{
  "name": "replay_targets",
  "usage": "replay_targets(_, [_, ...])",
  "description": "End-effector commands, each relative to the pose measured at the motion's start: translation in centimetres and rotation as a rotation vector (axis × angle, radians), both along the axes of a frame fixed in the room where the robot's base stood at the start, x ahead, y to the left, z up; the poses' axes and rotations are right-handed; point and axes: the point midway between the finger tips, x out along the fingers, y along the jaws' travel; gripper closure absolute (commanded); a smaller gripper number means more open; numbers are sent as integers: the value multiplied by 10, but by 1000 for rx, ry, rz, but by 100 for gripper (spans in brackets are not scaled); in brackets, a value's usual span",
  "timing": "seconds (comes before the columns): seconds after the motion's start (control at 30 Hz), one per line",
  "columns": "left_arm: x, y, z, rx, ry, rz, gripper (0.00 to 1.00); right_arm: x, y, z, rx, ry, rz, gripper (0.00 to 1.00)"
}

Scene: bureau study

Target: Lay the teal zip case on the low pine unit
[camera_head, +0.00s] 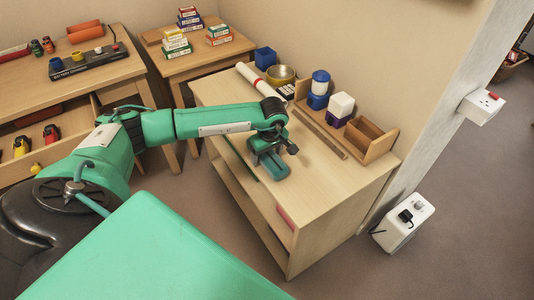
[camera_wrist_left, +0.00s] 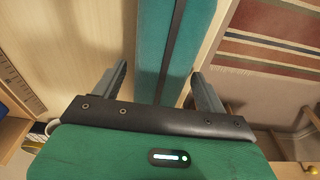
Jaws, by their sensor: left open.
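The teal zip case (camera_wrist_left: 176,42), with a dark zip line along its length, shows in the left wrist view. It runs between the two fingers of my left gripper (camera_wrist_left: 157,88), over the pale wood of the low pine unit (camera_wrist_left: 60,50). The fingers are open, with a gap visible on each side of the case. In the head view my left gripper (camera_head: 270,160) is over the top of the low pine unit (camera_head: 325,190), near its front edge. There the arm and gripper hide much of the case. My right gripper is out of view.
A wooden organiser (camera_head: 370,140) with blue and white containers stands along the unit's back. The near right top is clear. A white box (camera_head: 402,222) stands on the floor at right.

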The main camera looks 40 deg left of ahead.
Motion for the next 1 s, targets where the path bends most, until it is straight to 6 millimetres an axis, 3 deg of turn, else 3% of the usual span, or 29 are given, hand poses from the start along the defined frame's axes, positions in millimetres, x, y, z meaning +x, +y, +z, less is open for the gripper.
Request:
replay_targets(0.17, [0,-1,18,1,-4,1,26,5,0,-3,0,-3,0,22])
replay_targets(0.6, [-5,-14,105,1,-3,0,26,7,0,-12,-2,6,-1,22])
replay_targets(0.8, [-7,-17,120,0,0,0,26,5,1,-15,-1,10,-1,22])
replay_targets(1.0, [-7,-17,121,0,1,0,26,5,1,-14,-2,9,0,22])
